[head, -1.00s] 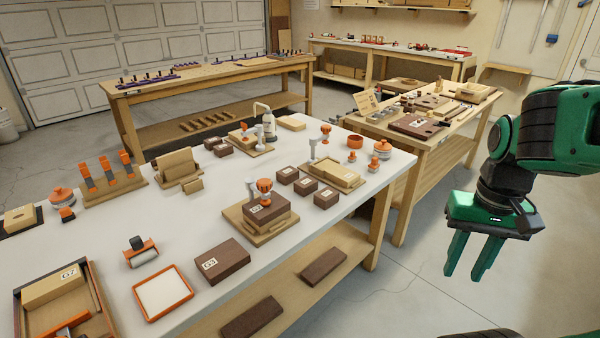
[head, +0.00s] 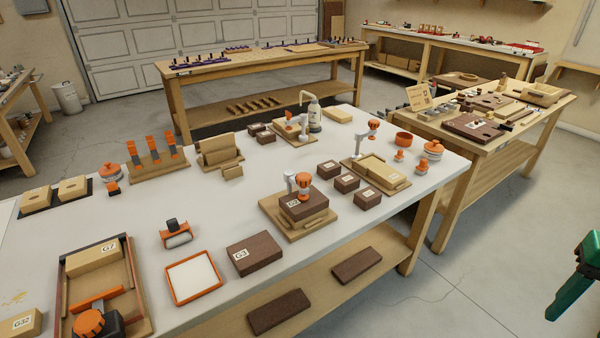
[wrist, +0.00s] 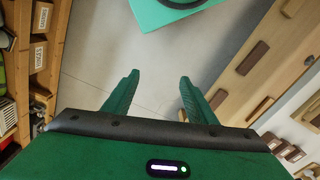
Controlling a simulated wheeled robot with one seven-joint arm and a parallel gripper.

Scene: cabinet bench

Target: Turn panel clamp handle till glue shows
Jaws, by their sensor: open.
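At the lower left of the head view, a framed wooden tray (head: 146,322) holds a pale block marked G7 (head: 93,258). A clamp in it has an orange bar (head: 98,299) and a round orange handle (head: 89,322), partly cut off by the picture edge. Other orange-knobbed clamps (head: 303,181) stand on wooden boards, one over a dark block (head: 304,204). No glue can be made out at the G7 block. My gripper (wrist: 158,78) is open and empty over the floor; in the head view only part of it (head: 570,296) shows, right of the bench and far from the tray.
The white bench (head: 125,222) also carries a dark G3 block (head: 254,254), an orange-rimmed tray (head: 192,276), a roller (head: 176,237) and a bottle (head: 313,112). A second bench (head: 515,140) stands at right. Clear floor (head: 470,270) lies between bench and gripper.

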